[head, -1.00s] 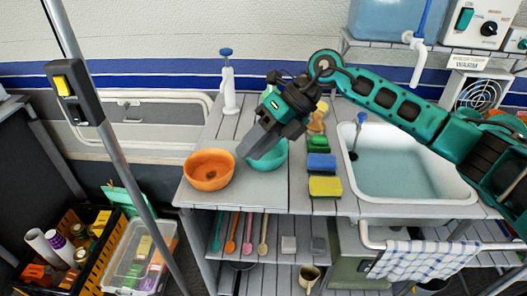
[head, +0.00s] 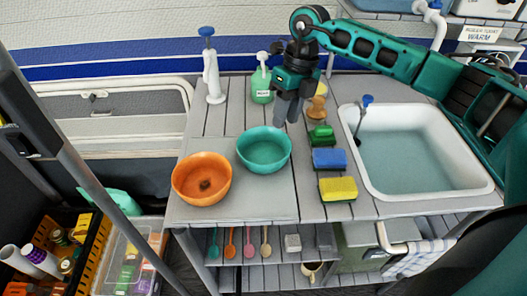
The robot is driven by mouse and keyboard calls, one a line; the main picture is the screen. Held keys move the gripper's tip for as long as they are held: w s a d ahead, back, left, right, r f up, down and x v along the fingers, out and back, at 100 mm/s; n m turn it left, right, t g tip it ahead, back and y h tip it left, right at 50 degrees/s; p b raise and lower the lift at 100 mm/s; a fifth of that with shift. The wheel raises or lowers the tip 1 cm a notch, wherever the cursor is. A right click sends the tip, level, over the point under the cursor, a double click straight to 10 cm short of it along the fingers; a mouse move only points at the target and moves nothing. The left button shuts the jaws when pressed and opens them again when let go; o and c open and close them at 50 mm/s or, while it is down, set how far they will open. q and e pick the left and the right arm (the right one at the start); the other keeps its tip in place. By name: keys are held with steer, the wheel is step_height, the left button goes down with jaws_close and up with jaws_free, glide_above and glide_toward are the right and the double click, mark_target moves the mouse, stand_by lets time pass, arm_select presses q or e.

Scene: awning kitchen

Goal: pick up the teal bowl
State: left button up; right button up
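The teal bowl (head: 264,157) stands upright on the grey slatted counter, just right of an orange bowl (head: 202,186). It looks empty, and all of its rim shows. My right gripper (head: 287,122) points down over the counter at the bowl's back right rim. Its fingers look near or just behind the rim; I cannot tell whether they touch it. The fingers are close together, and the gap between them is hard to make out. My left gripper is not in view.
A soap bottle (head: 262,80) and a white pump (head: 212,68) stand behind the bowls. The counter's front edge is close before the orange bowl.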

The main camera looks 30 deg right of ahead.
mark_target(283, 135)
steer(key=shift+d+x, duration=0.2)
steer(key=shift+x, duration=1.3)
steer(key=shift+d+x, duration=0.15)
steer(key=shift+x, duration=1.35)
steer(key=shift+f, duration=0.1)
steer(key=shift+c, duration=0.4)
jaws_close()
